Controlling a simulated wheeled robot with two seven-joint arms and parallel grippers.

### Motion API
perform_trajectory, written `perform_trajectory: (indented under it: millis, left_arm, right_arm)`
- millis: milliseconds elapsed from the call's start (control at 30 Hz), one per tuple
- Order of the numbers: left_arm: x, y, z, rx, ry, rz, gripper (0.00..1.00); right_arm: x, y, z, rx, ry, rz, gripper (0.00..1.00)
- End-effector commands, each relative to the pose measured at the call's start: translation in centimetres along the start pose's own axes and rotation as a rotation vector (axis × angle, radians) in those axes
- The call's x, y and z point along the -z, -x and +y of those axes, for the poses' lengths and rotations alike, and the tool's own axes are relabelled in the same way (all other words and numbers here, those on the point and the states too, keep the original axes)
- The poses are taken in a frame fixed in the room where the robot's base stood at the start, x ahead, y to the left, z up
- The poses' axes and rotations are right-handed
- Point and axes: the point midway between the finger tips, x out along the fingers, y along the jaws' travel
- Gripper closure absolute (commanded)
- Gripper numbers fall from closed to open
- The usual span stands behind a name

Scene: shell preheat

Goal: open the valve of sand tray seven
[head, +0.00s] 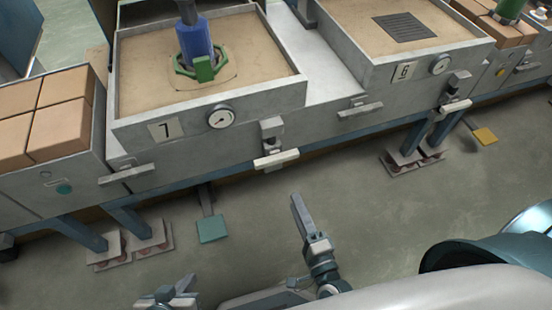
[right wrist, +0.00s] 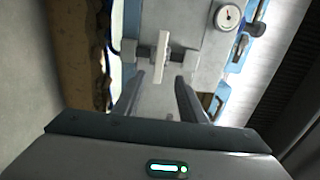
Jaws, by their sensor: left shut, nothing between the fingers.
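Sand tray seven (head: 212,122) bears a plate marked 7 (head: 166,130) and a round gauge (head: 221,117). Below and right of the gauge, a valve with a pale bar handle (head: 276,159) sits on the front, the bar lying roughly level. A pale bar handle (right wrist: 162,57) shows ahead of my right fingers in the right wrist view. My right gripper (head: 308,218) is below that valve in the head view, apart from it. In the right wrist view my right gripper (right wrist: 157,100) is open and empty. My left gripper (head: 168,300) is shut at the bottom edge, partly cut off.
Another handle (head: 127,173) sits at the lower left of tray seven. Tray six (head: 400,52), with its own gauge and handles, stands to the right. A blue tool (head: 194,40) stands in tray seven's sand.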

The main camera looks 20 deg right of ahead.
Motion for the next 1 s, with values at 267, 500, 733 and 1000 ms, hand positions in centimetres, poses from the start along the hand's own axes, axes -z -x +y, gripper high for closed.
perform_trajectory:
  millis: [267,500,733,1000]
  left_arm:
    - [-0.1,0.0,0.0,0.001,0.0,-0.005,1.0]
    - [-0.3,0.0,0.0,0.002,0.0,-0.014,1.0]
    - [-0.3,0.0,-0.1,0.004,0.0,-0.015,1.0]
    - [-0.2,-0.1,-0.1,0.004,0.001,-0.01,1.0]
  right_arm:
    - [0.0,-2.5,-0.1,0.003,0.001,0.001,0.62]
    - [0.0,-6.5,-0.1,0.002,0.0,0.001,0.62]
    - [0.0,-10.7,-0.1,0.002,0.001,0.002,0.62]
    - [0.0,-15.0,0.0,0.0,0.001,0.001,0.62]
